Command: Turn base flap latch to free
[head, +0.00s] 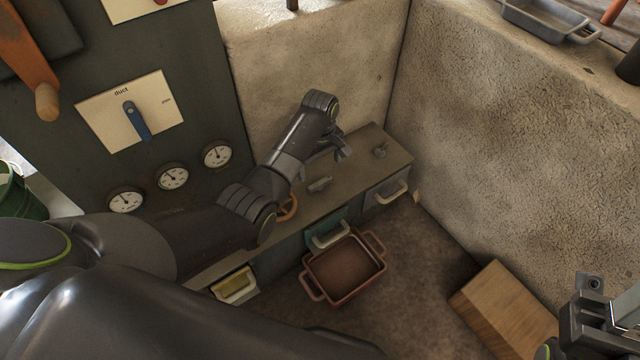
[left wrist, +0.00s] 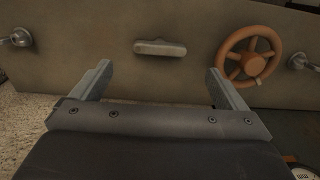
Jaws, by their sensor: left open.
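A small grey bar-shaped latch (head: 320,184) lies on the top face of the low base unit (head: 357,165). In the left wrist view the latch (left wrist: 160,48) lies lengthwise across the picture, beyond and between my fingertips. No label shows on it. My left gripper (head: 341,148) is open and empty above the base unit, apart from the latch. In the left wrist view its two fingers (left wrist: 156,78) are spread wide. My right gripper (head: 602,318) is at the lower right edge of the head view, partly cut off, and its jaws are unclear.
An orange handwheel (head: 288,208) sits beside the latch, and a metal knob (head: 380,151) stands on its other side. Drawers with handles line the base unit's front. A reddish tray (head: 345,268) and a wooden block (head: 503,308) lie on the floor. Stone walls close the corner.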

